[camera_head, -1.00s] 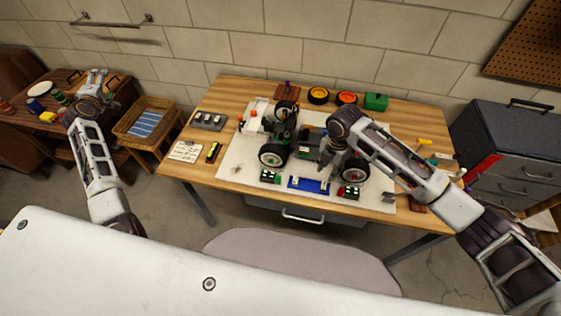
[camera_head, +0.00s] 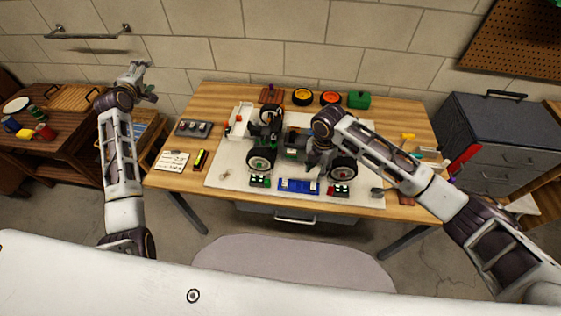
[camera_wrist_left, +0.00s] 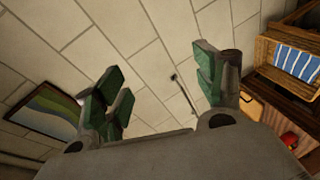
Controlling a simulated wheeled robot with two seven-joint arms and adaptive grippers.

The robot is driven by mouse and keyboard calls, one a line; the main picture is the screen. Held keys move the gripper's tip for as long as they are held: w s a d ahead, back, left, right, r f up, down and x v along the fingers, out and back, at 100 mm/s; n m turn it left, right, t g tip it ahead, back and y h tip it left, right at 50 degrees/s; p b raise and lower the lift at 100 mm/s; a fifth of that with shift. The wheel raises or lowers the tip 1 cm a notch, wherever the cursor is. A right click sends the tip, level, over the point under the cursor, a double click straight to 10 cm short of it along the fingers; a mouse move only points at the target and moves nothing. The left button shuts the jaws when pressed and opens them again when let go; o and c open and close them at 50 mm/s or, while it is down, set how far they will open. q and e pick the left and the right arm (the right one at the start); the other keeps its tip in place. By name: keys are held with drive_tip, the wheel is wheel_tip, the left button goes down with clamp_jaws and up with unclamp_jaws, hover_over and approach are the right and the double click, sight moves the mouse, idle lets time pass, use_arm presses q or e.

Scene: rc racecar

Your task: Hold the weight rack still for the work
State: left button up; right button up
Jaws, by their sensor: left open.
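A dark grey rack with several light round pieces (camera_head: 193,129), which looks like the weight rack, lies at the back left of the wooden worktable (camera_head: 165,180). My left gripper (camera_head: 140,82) is up to the left of it, in front of the wall and apart from it. In the left wrist view its green-padded fingers (camera_wrist_left: 165,95) are spread with nothing between them, and the rack does not show. My right gripper (camera_head: 318,168) is down at the racecar (camera_head: 290,145) in the table's middle; its fingertips are too small and dark to read.
The car stands on a pale mat (camera_head: 225,175). A note card (camera_head: 171,161) and a yellow-black tool (camera_head: 201,159) lie in front of the rack. Orange-centred wheels (camera_head: 302,97) and a green box (camera_head: 358,100) are at the back. A side table (camera_head: 60,150) stands left.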

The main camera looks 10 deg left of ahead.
use_arm(q)
drive_tip(key=d+f+m+g+h, duration=0.15)
drive_tip(key=d+f, duration=0.25)
drive_tip(key=d, duration=0.6)
drive_tip(key=d+f+g+h, duration=0.1)
drive_tip(key=d+f+h, duration=0.15)
drive_tip(key=d, duration=0.65)
drive_tip(key=d+f+m+g+h, duration=0.15)
drive_tip(key=d+f, duration=0.25)
drive_tip(key=d, duration=0.6)
drive_tip(key=n+g+y, duration=0.2)
drive_tip(key=g, duration=0.6)
hover_over(282, 182)
wheel_tip(282, 182, down, 7)
drive_tip(key=shift+s+a+n+g, duration=0.1)
drive_tip(key=shift+s+n+g, duration=0.45)
drive_tip(key=shift+g, duration=0.45)
drive_tip(key=shift+w+f, duration=0.2)
drive_tip(key=shift+f, duration=2.1)
drive_tip(key=shift+w+f, duration=0.25)
drive_tip(key=shift+f, duration=2)
drive_tip(key=shift+w+f, duration=0.2)
drive_tip(key=shift+f, duration=2.1)
